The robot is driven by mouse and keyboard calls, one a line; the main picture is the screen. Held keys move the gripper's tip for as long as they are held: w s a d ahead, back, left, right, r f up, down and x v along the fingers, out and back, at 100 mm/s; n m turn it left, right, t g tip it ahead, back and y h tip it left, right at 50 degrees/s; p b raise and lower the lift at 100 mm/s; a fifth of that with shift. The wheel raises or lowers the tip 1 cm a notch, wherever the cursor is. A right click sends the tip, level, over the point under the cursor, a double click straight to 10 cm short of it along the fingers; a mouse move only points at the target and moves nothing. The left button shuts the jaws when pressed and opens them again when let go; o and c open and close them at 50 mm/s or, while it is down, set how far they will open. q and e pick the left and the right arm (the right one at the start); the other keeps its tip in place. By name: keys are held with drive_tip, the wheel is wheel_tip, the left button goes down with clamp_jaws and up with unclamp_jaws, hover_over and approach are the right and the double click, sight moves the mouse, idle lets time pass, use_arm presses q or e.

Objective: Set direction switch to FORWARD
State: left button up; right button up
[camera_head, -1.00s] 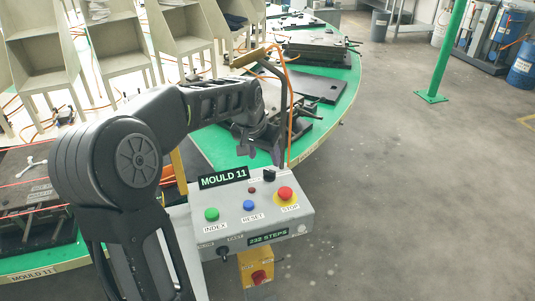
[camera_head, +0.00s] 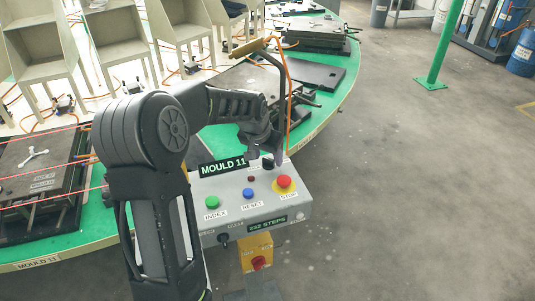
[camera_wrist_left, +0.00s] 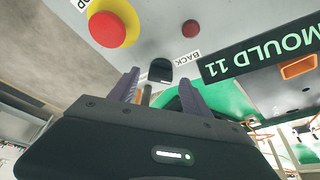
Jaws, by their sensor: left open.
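The direction switch is a small black knob (camera_head: 268,164) at the back edge of the grey control box (camera_head: 223,225), behind the red STOP button. In the left wrist view the knob (camera_wrist_left: 160,70) shows just ahead of the fingertips, roughly between them, beside a label that seems to read BACK. My left gripper (camera_head: 265,157) is open above the back of the box, and its two purple-grey fingers also show in the wrist view (camera_wrist_left: 160,88). I cannot tell whether the fingers touch the knob. The knob's pointing direction is not clear. My right gripper is out of view.
On the box are a red STOP button (camera_head: 284,182) on yellow, a blue RESET button (camera_head: 248,194), a green INDEX button (camera_head: 212,202) and a MOULD 11 sign (camera_head: 223,167). A curved dark bar (camera_head: 283,85) with an orange hose stands behind. Open floor lies right.

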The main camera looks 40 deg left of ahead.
use_arm(q)
drive_tip(key=shift+w+f, duration=0.1)
drive_tip(key=shift+f, duration=0.15)
clamp_jaws()
idle(0.5)
